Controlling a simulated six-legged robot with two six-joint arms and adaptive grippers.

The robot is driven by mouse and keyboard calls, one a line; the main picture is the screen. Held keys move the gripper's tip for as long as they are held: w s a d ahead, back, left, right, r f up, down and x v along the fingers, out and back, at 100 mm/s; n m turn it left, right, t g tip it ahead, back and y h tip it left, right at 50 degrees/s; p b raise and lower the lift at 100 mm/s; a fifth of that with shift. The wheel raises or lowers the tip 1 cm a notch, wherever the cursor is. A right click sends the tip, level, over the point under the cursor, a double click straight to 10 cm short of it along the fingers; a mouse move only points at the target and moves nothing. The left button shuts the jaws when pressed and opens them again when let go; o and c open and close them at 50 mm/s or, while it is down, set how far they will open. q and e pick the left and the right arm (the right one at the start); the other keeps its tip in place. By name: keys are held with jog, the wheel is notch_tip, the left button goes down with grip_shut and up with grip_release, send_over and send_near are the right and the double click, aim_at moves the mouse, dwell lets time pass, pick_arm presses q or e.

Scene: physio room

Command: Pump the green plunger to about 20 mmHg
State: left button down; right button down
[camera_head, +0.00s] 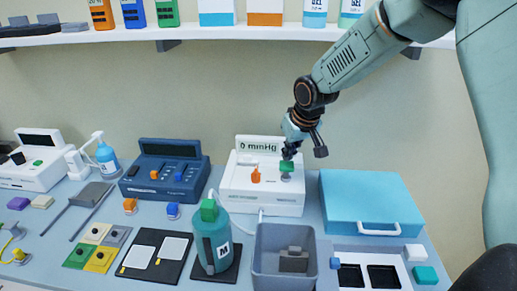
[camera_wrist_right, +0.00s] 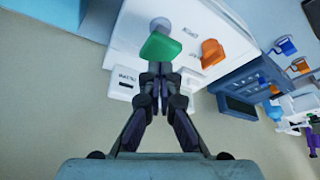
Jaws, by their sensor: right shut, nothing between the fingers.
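The green plunger (camera_head: 286,166) stands on the right part of the white mmHg unit (camera_head: 238,191), next to an orange knob (camera_head: 255,176). My right gripper (camera_head: 290,152) is shut and empty, pointing down just above the green plunger. In the right wrist view the shut fingertips (camera_wrist_right: 160,68) lie at the edge of the green plunger top (camera_wrist_right: 160,47); I cannot tell whether they touch it. The orange knob (camera_wrist_right: 212,52) is beside it there. My left gripper is not in view.
A green-capped bottle (camera_head: 211,240) and a grey bin (camera_head: 284,262) stand in front of the unit. A dark blue device (camera_head: 163,172) is to its left, a light blue case (camera_head: 366,198) to its right. A shelf (camera_head: 200,35) runs above.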

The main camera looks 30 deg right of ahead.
aim_at(288, 165)
jog(key=shift+b+x, duration=0.35)
jog(key=shift+x, duration=0.55)
jog(key=shift+s+f, duration=0.35)
jog(key=shift+f, duration=0.15)
jog(key=shift+f+b, duration=0.65)
jog(key=shift+f, duration=0.3)
jog(key=shift+r, duration=0.1)
notch_tip(288, 165, up, 5)
jog(key=p, duration=0.4)
jog(key=shift+f+p, duration=0.2)
jog(key=shift+p, duration=0.1)
